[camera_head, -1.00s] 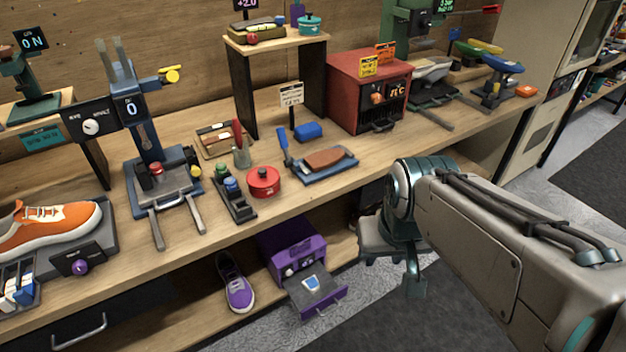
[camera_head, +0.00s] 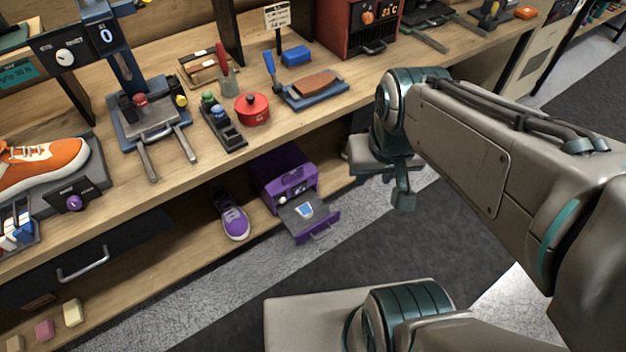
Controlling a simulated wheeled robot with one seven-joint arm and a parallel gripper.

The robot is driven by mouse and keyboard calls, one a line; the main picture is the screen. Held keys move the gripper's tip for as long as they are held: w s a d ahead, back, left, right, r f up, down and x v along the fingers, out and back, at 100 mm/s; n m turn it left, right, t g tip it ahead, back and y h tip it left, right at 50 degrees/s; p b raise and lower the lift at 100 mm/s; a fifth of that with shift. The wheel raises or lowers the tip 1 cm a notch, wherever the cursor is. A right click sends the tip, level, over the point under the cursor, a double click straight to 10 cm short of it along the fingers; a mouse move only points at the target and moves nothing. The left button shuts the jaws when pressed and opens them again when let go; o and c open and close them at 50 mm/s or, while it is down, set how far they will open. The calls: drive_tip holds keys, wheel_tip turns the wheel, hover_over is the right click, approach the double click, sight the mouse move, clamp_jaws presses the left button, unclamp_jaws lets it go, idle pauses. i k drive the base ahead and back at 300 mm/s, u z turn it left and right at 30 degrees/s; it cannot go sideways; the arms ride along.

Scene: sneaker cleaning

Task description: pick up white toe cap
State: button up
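No loose white toe cap can be made out for certain. A small white and blue piece (camera_head: 304,210) lies on the pulled-out tray (camera_head: 322,226) of the purple machine (camera_head: 284,176) on the lower shelf; it is too small to identify. The orange sneaker (camera_head: 45,163) on the bench at left has white parts near its toe. My gripper (camera_head: 403,192) hangs in front of the bench, to the right of the purple machine and apart from it. Its fingers are mostly hidden by my own arm, and I cannot tell whether they are open.
A purple shoe (camera_head: 232,217) stands on the lower shelf (camera_head: 170,262) left of the machine. Several small blocks (camera_head: 73,312) lie at lower left. The bench top holds a clamp stand (camera_head: 150,122), a red pot (camera_head: 252,109) and a brush tray (camera_head: 310,91). The floor (camera_head: 400,245) in front is clear.

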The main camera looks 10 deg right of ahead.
sight(305, 211)
drive_tip(key=u, duration=2.1)
drive_tip(key=k, duration=0.65)
drive_tip(key=z, duration=0.75)
drive_tip(key=i, duration=0.95)
